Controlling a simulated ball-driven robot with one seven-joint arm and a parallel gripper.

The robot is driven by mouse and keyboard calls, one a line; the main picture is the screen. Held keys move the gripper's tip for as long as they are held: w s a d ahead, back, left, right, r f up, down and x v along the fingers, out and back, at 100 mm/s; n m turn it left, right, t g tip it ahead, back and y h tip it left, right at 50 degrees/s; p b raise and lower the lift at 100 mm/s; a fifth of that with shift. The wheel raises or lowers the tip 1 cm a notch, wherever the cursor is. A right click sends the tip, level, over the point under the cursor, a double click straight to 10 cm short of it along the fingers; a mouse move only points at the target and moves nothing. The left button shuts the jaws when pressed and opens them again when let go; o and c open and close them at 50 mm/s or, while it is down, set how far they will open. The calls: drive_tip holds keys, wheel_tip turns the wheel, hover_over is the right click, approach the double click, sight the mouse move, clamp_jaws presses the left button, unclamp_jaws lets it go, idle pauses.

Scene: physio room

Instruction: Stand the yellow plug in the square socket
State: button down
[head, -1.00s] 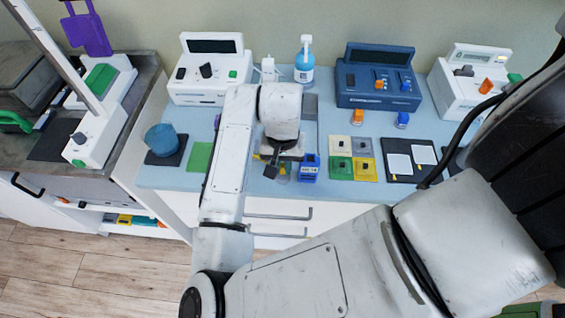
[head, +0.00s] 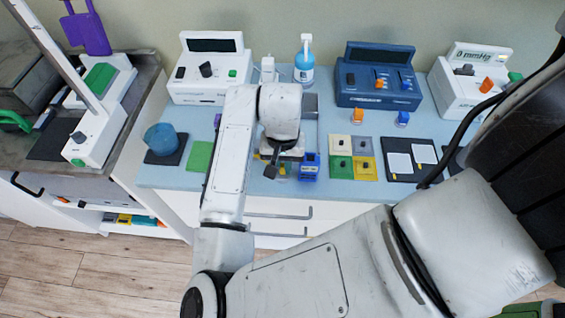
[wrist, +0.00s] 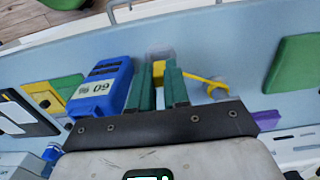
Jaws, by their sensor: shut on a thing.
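My gripper (wrist: 160,86) has its green fingers shut on a yellow block, which I take for the yellow plug (wrist: 158,71). Only its end shows between the fingers; its foot is hidden. A pale grey squarish piece (wrist: 160,49) lies just beyond the fingertips; I cannot tell whether it is the square socket or whether the plug touches it. A thin yellow bar with a rounded end (wrist: 213,88) shows right of the fingers. In the head view my wrist covers most of this spot, with a bit of yellow (head: 281,168) beneath it.
A blue box marked with figures (wrist: 103,84) stands close beside the fingers, also in the head view (head: 310,167). Coloured tiles with dark knobs (head: 341,168) and a dark board with white cards (head: 398,173) lie to its right. Instruments such as the dark blue unit (head: 350,98) line the back.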

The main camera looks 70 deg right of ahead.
drive_tip(key=shift+f+b, duration=0.7)
drive_tip(key=shift+f, duration=0.25)
idle(0.4)
idle(0.3)
drive_tip(key=c, duration=0.5)
unclamp_jaws()
drive_tip(key=shift+c, duration=0.2)
drive_tip(key=shift+r, duration=0.1)
drive_tip(key=shift+r+p, duration=3.05)
drive_tip(key=shift+r, duration=0.4)
